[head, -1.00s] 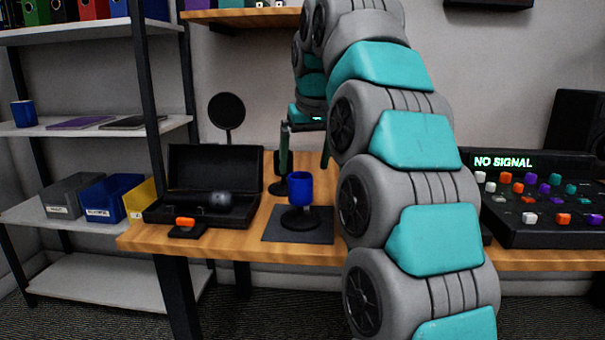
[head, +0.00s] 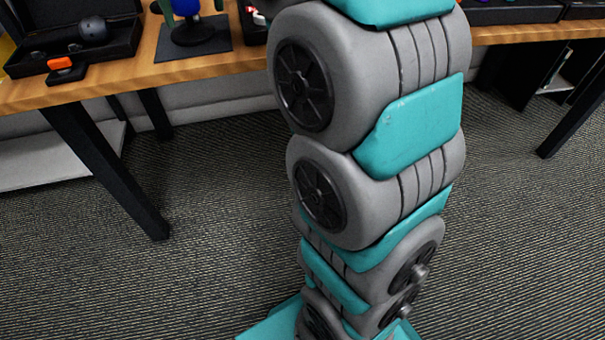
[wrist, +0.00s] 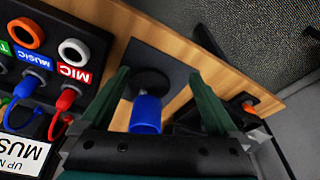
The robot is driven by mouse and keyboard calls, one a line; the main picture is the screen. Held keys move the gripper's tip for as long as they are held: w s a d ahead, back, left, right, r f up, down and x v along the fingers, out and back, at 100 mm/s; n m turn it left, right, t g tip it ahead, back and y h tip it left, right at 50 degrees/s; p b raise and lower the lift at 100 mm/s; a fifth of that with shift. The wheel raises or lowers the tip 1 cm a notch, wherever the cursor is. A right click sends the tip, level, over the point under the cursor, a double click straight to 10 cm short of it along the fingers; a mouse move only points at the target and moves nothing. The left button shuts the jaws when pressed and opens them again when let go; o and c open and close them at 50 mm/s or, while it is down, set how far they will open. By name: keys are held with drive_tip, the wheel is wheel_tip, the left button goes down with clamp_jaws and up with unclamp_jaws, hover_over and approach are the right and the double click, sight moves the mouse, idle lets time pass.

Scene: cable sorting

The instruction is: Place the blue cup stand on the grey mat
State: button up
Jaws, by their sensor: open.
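The blue cup stand shows as a blue cup (wrist: 146,116) on a round black base (wrist: 150,82). In the head view its blue part (head: 186,7) is cut by the top edge, with the black base below it. It stands upright on the dark grey mat (wrist: 150,48), which also shows in the head view (head: 222,45). My gripper (wrist: 158,77) is open, with one green finger on each side of the cup stand. The fingers look apart from the cup. Whether anything touches is hard to tell.
An open black case (head: 118,48) with a microphone (head: 92,30) lies left of the mat, behind an orange-and-black item (head: 60,66). A panel with cable sockets and a MIC label (wrist: 74,72) is at the left in the wrist view. The table's front edge is close to the mat.

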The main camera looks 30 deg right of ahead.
drive_tip(key=s+f+g, duration=0.2)
drive_tip(key=s+f, duration=1.1)
drive_tip(key=s, duration=0.3)
drive_tip(key=s+f+m+g, duration=0.1)
drive_tip(key=s+f+g, duration=0.1)
drive_tip(key=s+f, duration=1)
drive_tip(key=s, duration=0.4)
drive_tip(key=shift+s+d+f+g, duration=0.3)
drive_tip(key=shift+s+f, duration=0.1)
